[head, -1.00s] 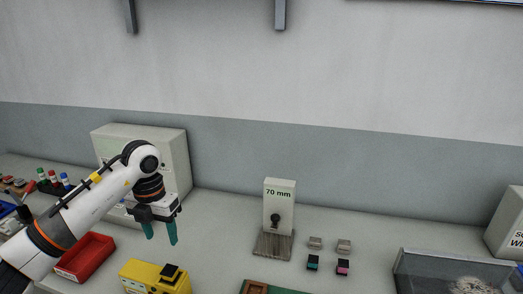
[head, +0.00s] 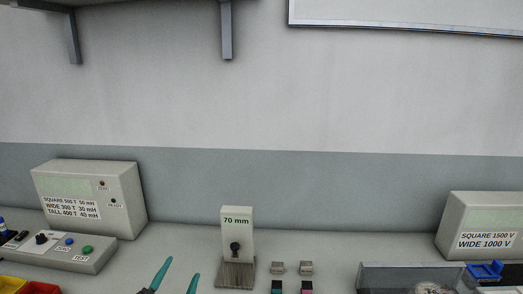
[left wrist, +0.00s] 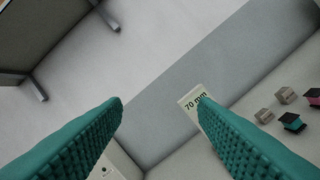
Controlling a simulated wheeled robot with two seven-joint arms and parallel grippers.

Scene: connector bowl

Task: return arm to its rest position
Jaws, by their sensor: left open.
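My left gripper (head: 176,280) shows at the bottom edge of the head view, only its two teal fingertips in sight. The fingers stand apart with nothing between them. In the left wrist view the same gripper (left wrist: 161,108) has both teal ribbed fingers spread, with the wall and the bench's back edge beyond. The rest of the left arm is out of the head view. My right gripper is in neither view.
A white block marked 70 mm (head: 237,235) stands on the bench, right of the left fingertips. Small connectors (head: 292,268) lie beside it, near a clear bin (head: 372,278). A grey meter box (head: 90,200) is at left, another box (head: 478,225) at right.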

